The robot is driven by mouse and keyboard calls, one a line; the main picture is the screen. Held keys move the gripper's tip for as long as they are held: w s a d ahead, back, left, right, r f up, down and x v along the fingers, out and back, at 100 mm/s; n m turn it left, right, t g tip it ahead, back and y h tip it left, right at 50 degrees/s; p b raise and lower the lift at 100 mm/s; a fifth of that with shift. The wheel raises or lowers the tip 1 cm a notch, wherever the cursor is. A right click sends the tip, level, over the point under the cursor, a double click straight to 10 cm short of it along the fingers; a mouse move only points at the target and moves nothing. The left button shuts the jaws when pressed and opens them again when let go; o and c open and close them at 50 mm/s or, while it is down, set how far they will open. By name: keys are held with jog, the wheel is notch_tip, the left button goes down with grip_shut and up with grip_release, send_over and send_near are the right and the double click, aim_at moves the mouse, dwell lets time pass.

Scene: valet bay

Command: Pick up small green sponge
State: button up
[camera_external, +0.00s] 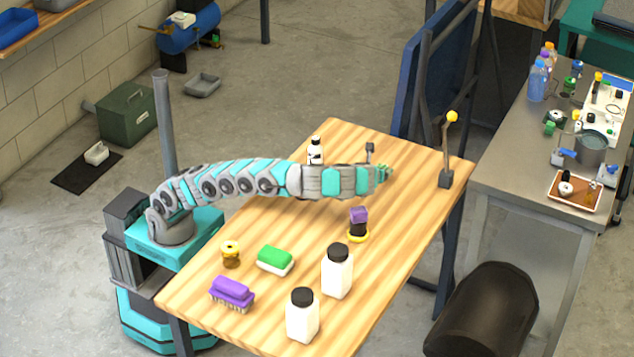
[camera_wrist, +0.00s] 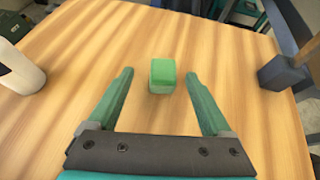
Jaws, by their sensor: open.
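The small green sponge (camera_wrist: 162,76) is a little block with a green top and a paler lower part. In the wrist view it stands on the wooden table, just ahead of and between my fingertips, with bare wood between it and each finger. In the external view I cannot make it out apart from my green fingers. My gripper (camera_external: 384,173) is open and empty above the far part of the table. Its two green fingers also show in the wrist view (camera_wrist: 160,74), spread apart.
A lever post with a yellow ball (camera_external: 446,160) stands at the table's right corner. A white bottle (camera_external: 315,155) stands behind my arm. A purple block on a dark jar (camera_external: 359,216), a larger green-and-white sponge (camera_external: 275,258), a purple brush (camera_external: 232,291) and white jars (camera_external: 337,275) stand nearer.

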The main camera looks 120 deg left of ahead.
jog(key=x, duration=0.3)
jog(key=shift+w+f, duration=0.25)
jog(key=shift+f, duration=0.05)
jog(key=shift+s+a+f, duration=0.1)
jog(key=shift+a+f, duration=0.1)
jog(key=shift+a, duration=0.4)
grip_shut()
